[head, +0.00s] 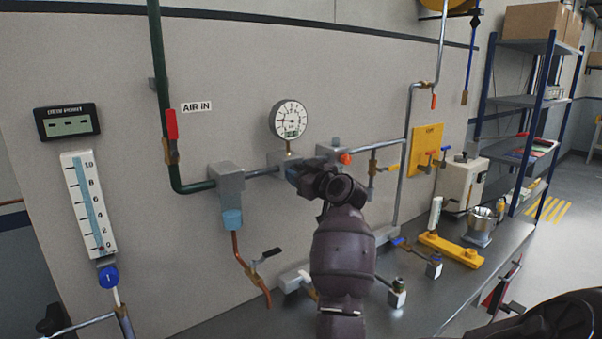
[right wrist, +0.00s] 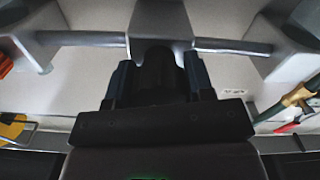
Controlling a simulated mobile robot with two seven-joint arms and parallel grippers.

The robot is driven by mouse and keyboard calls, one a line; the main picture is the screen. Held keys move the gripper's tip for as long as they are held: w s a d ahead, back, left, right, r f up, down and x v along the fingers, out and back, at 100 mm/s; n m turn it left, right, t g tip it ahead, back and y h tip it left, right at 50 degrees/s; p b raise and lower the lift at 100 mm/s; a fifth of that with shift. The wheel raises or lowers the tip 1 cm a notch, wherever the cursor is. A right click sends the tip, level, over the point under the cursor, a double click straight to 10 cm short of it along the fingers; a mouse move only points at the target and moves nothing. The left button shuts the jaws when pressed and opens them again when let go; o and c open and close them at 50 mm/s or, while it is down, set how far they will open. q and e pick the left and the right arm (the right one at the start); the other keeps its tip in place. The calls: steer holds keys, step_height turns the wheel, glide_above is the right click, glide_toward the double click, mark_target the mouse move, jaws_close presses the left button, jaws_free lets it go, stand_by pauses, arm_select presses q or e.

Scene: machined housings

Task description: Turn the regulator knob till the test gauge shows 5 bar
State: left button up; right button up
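The round white test gauge (head: 289,119) sits on the pipe run on the wall panel. Its red needle points left; the numbers are too small to read surely. Below it is the grey regulator body (head: 278,159), which also shows at the top of the right wrist view (right wrist: 160,22). The dark regulator knob (right wrist: 160,72) sticks out from that body. My right gripper (right wrist: 160,82) has one finger on each side of the knob, seemingly pressed against it. In the head view my right gripper (head: 298,172) and wrist hide the knob. My left gripper is out of view.
A grey block with a blue bowl (head: 232,219) is left of the regulator, and an orange-knobbed block (head: 345,158) is right. A red-handled valve (head: 171,125) is on the green pipe. A workbench (head: 420,290) below carries small valves and a yellow fixture (head: 450,249).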

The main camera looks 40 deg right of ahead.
steer(key=c, duration=0.4)
steer(key=shift+m, duration=1.2)
steer(key=m, duration=1)
steer(key=shift+m, duration=0.4)
steer(key=shift+d+m, duration=0.1)
steer(key=shift+m, duration=2.1)
